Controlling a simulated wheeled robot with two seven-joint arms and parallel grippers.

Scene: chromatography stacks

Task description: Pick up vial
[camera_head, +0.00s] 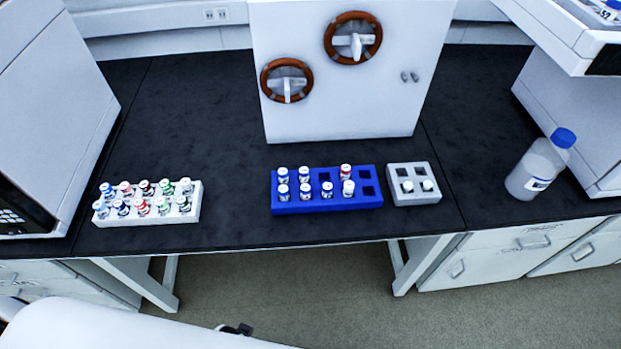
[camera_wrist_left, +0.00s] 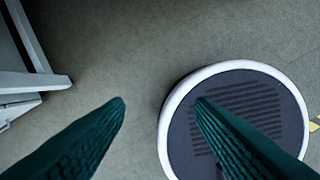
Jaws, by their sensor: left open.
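My right gripper is not in view.
A white cabinet (camera_head: 345,110) with two brown-rimmed handwheels stands behind the blue rack. Large white instruments stand at the left (camera_head: 50,110) and right. A blue-capped bottle (camera_head: 535,170) is at the right. The bench (camera_head: 235,205) is clear between the white and blue racks.

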